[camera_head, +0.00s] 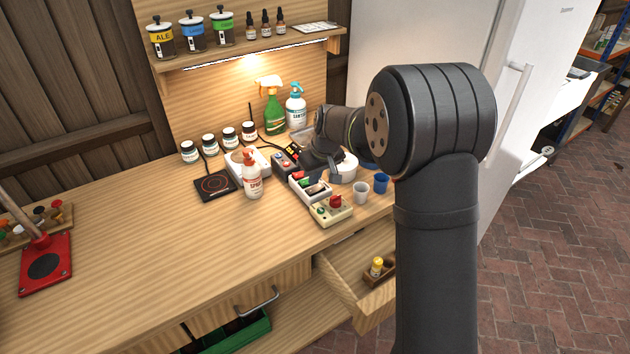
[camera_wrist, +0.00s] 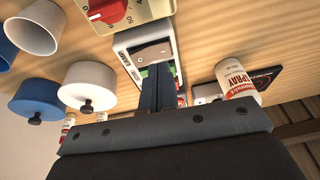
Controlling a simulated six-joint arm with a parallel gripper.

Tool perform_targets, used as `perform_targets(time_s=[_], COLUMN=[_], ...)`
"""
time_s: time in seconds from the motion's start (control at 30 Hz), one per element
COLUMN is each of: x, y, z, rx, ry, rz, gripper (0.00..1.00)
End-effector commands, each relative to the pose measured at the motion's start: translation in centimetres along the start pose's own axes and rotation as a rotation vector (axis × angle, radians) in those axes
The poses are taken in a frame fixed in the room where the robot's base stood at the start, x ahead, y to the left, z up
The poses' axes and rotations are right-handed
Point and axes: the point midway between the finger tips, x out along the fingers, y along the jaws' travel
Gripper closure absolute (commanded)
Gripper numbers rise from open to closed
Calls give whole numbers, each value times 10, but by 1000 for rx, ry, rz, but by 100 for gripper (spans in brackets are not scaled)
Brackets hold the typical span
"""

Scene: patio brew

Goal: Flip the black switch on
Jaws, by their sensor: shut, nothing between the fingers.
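A white switch box (camera_head: 305,193) marked LAMP stands on the workbench in the head view, with red, green and dark parts on its top. In the head view my wrist hangs just behind the box.
A beige box with a red knob (camera_head: 335,202) stands close in front of the switch box. Grey (camera_head: 361,194) and blue (camera_head: 381,184) cups stand to the right. A spray bottle (camera_head: 252,177) and black hot plate (camera_head: 214,185) are left. The bench's left middle is clear.

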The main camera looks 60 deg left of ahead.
Motion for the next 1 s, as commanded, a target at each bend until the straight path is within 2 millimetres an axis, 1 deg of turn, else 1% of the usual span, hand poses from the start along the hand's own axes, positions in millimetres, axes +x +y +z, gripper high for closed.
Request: perform_targets(time_s=[0.03, 0.1, 0.3, 0.4, 0.5, 0.6, 0.7, 1.0], x=[-10, -26, -71, -90, -105, -114, -119, -120], y=[-2, -4, -15, -20, -24, -26, -27, -27], z=[-4, -9, -8, -7, -7, -7, -6, -6], rx=[-2, -3, -2, -2, -1, -1, -1, -1], ry=[5, 6, 5, 4, 3, 3, 1, 0], rz=[2, 2, 1, 1, 1, 1, 0, 0], gripper=[100, 100, 100, 100, 100, 100, 100, 100])
